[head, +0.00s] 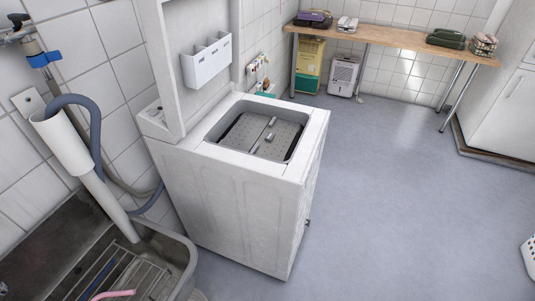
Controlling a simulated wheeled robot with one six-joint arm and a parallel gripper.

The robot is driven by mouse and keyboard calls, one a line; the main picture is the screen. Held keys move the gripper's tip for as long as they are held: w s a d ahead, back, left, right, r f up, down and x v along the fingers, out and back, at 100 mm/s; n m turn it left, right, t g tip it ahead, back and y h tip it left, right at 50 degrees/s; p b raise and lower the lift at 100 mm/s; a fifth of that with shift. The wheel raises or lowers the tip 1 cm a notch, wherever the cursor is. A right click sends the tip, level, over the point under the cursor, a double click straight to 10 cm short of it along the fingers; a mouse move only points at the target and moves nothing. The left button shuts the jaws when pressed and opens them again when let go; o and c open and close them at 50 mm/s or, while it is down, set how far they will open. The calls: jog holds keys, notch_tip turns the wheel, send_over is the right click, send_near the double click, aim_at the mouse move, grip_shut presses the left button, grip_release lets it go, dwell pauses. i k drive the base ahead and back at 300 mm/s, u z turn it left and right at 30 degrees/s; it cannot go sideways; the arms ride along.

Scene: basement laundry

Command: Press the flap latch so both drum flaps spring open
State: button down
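The white top-loading washing machine (235,205) stands in the middle of the head view, with its top opening uncovered. Inside the opening lies the grey perforated drum (246,130). Its flaps look shut, forming one nearly level surface with a seam across it. A small raised metal piece (270,137) near the middle of the drum looks like the flap latch; smaller fittings lie along the same line. Dark gaps show at the left and right sides of the drum. My gripper is not in view.
A white upright panel with a pocketed holder (207,62) rises behind the machine's left side. A metal sink (165,240) with a grey hose (95,130) stands at front left. A wooden bench (400,42) runs along the back. The floor (400,200) right of the machine is clear.

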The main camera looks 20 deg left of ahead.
aim_at(270, 136)
jog(key=z, duration=0.05)
jog(key=k, duration=0.1)
jog(key=u, duration=1.05)
jog(key=i, duration=0.95)
jog(key=z, duration=0.05)
